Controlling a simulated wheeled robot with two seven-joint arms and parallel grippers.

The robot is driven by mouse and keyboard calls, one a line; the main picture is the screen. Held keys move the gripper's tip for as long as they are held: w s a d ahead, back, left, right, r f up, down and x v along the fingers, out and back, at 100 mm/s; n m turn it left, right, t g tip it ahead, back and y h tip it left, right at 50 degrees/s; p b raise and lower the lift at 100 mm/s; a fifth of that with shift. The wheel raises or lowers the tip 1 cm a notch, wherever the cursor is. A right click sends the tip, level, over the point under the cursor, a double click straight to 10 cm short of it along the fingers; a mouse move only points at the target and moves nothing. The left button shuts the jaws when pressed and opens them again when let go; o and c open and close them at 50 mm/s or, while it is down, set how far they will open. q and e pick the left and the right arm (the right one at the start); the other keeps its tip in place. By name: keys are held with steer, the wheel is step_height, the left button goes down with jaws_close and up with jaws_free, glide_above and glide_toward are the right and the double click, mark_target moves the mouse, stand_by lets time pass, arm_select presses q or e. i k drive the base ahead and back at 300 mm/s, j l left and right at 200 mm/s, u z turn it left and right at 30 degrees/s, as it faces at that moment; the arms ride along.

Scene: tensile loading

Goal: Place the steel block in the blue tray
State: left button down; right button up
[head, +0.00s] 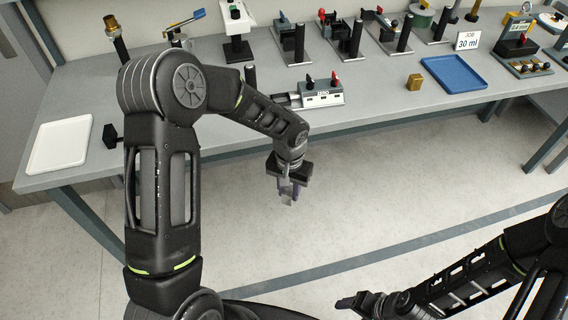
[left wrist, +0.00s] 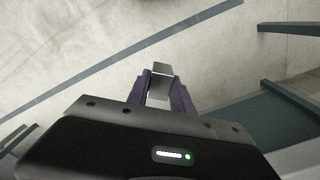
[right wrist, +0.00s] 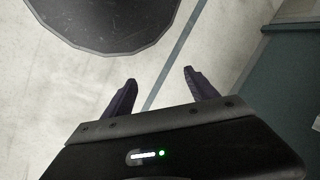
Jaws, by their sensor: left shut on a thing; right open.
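The steel block (left wrist: 160,84) is a small grey metal piece held between the fingers of my left gripper (left wrist: 164,92). In the head view, my left gripper (head: 287,190) points down over the floor in front of the bench, with the steel block (head: 287,199) showing at its fingertips. The blue tray (head: 454,73) lies flat on the bench at the right and looks empty. It is up and to the right of the left gripper in the head view. My right gripper (right wrist: 158,84) is open and empty over the floor; it also shows at the bottom of the head view (head: 348,302).
A white tray (head: 60,143) lies at the bench's left end. A brass block (head: 414,82) sits just left of the blue tray. A grey device with a red knob (head: 321,92) stands near the front edge. A "30 ml" sign (head: 467,41) and several stands line the back.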

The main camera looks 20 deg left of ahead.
mark_target(453, 73)
steer(key=i+l, duration=0.2)
steer(key=l, duration=0.2)
steer(key=i+l, duration=0.2)
steer(key=l, duration=0.2)
steer(key=i+l, duration=0.2)
steer(key=l, duration=0.15)
steer(key=i+l, duration=0.25)
steer(key=l, duration=0.15)
steer(key=i+l, duration=0.2)
steer(key=l, duration=0.2)
steer(key=i+l, duration=0.2)
steer(key=l, duration=0.2)
steer(key=i+l, duration=0.2)
steer(key=l, duration=0.2)
steer(key=i+l, duration=0.2)
steer(key=l, duration=0.2)
